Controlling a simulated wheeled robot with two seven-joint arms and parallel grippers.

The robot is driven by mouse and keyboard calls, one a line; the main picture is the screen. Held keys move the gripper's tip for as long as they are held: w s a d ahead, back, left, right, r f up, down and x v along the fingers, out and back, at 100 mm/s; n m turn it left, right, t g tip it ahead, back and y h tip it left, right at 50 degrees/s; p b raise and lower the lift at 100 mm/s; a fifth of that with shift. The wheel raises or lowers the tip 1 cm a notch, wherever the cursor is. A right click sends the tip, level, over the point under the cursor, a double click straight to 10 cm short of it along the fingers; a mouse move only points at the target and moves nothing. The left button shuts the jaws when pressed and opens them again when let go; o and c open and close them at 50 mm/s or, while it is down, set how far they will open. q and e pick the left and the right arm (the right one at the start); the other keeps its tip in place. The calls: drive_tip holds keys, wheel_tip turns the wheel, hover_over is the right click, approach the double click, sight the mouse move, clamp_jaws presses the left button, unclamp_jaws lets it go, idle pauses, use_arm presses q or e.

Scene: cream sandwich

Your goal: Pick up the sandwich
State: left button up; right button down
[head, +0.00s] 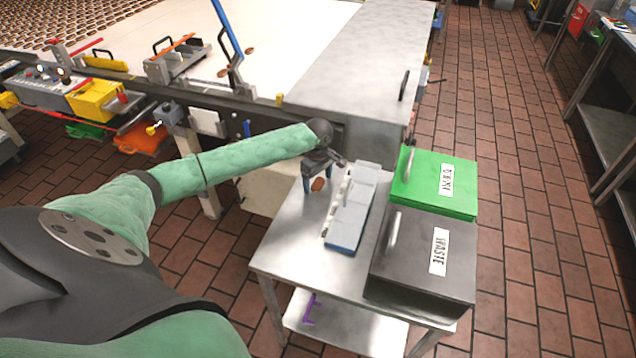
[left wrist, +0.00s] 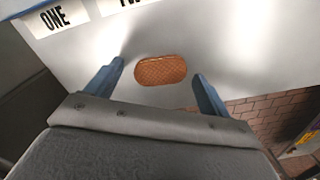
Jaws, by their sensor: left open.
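The sandwich (head: 318,184) is a small brown oval biscuit lying flat on the metal table (head: 290,240), near its far left part. In the left wrist view the sandwich (left wrist: 161,70) shows a waffle-like top and lies ahead of the fingertips, centred between them. My left gripper (head: 318,178) is open above it, with its blue fingers (left wrist: 160,82) on either side in the picture. Nothing is between the fingers' grip. I cannot tell the exact height above the table. My right gripper is not in view.
A blue and white rack (head: 350,215) stands just right of the sandwich. A green bin (head: 425,190) and a dark bin labelled WASTE (head: 410,250) stand further right. A conveyor line with a grey cover (head: 365,50) lies behind. A purple object (head: 310,308) is on the lower shelf.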

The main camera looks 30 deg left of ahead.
use_arm(q)
drive_tip(key=shift+f, duration=0.1)
drive_tip(key=c, duration=1.1)
drive_tip(key=shift+o, duration=0.2)
